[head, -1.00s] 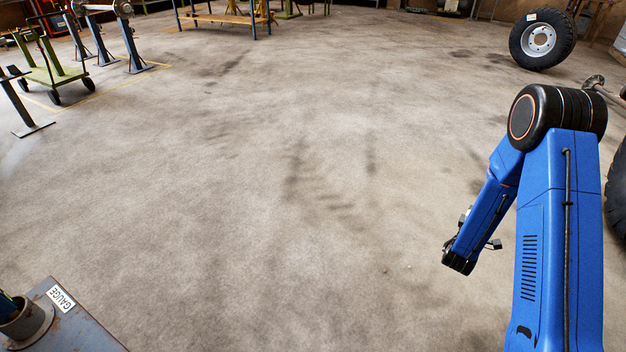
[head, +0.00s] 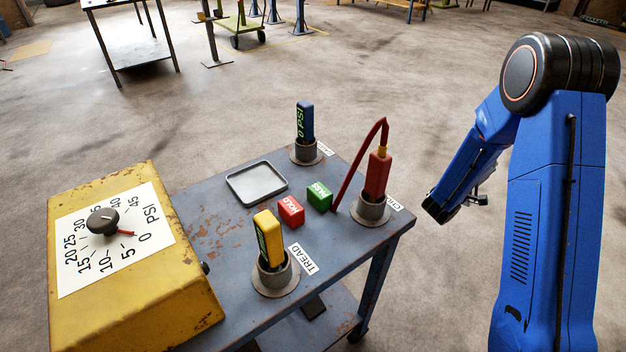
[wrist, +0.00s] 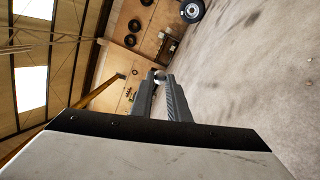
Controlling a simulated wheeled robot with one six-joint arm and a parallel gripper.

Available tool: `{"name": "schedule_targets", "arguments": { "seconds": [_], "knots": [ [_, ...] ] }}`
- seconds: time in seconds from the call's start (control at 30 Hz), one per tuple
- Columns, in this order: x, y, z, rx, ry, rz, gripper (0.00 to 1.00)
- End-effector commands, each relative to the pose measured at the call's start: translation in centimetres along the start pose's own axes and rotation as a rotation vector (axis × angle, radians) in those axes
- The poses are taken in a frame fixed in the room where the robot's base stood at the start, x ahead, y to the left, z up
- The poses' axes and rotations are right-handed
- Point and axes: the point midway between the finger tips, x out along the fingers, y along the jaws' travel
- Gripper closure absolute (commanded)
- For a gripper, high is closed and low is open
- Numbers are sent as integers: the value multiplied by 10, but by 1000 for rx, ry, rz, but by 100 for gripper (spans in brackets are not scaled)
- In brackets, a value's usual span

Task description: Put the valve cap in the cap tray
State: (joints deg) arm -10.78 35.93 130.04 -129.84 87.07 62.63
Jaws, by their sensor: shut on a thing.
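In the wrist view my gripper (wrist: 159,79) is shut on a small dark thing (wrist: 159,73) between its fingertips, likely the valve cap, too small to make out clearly. In the head view the fingers are hard to see at the end of my folded arm, to the right of the cart and apart from it. A shallow empty grey tray (head: 232,186) lies on the cart top, behind the red and green blocks; it bears no label that I can see, and looks like the cap tray.
The blue-grey cart (head: 205,215) carries a yellow PSI dial box (head: 75,205), a red HOLD block (head: 291,210), a green PASS block (head: 320,196), and holders with a blue gauge (head: 304,120), yellow tread gauge (head: 268,238) and red hosed tool (head: 377,175).

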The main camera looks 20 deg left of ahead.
Motion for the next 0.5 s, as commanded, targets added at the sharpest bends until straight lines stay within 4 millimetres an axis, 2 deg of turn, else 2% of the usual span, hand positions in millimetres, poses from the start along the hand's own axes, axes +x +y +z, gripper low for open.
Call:
{"name": "schedule_targets", "arguments": {
  "seconds": [0.03, 0.27, 0.5],
  "knots": [
    [1, 8, 8, -11, -42, -23, 100],
    [-5, 22, 44, -87, -246, -162, 100],
    [-25, 31, 72, -150, -471, -333, 100]
  ]
}}
